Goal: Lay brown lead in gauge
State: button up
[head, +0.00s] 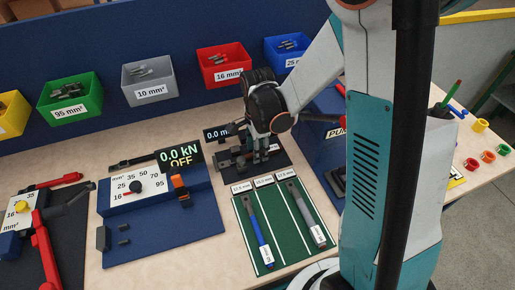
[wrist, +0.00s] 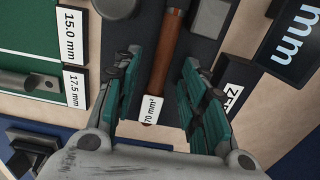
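The brown lead (wrist: 168,50), with a white 70 mm² tag (wrist: 152,110), runs lengthwise between my fingers in the wrist view. It lies over the dark base of the gauge (wrist: 200,50), beside a light grey block (wrist: 212,18). Whether it rests fully between the gauge's jaws I cannot tell. My gripper (wrist: 161,62) is open, with a gap on both sides of the lead. In the head view my gripper (head: 262,153) points down at the gauge, whose display (head: 216,133) is partly covered and starts with 0.0. The lead is not discernible there.
A green mat (head: 279,236) in front holds a blue lead (head: 258,235) and a grey lead (head: 305,212); its middle lane is empty. A blue press (head: 160,232) reading 0.0 kN OFF stands left. Coloured bins (head: 70,103) line the back panel. A blue box (head: 318,150) stands right.

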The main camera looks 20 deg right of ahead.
notch_tip(320, 180, up, 12)
jog(key=s+r+n+t, duration=0.3)
jog(key=s+n, duration=0.4)
jog(key=n, duration=0.2)
jog(key=s+r+n+t+b, duration=0.1)
jog(key=s+r+n+t, duration=0.3)
jog(key=s+n, duration=0.4)
jog(key=shift+d+r+n, duration=0.25)
jog(key=shift+d+n, duration=0.15)
jog(key=shift+n, duration=0.1)
dwell(0.9)
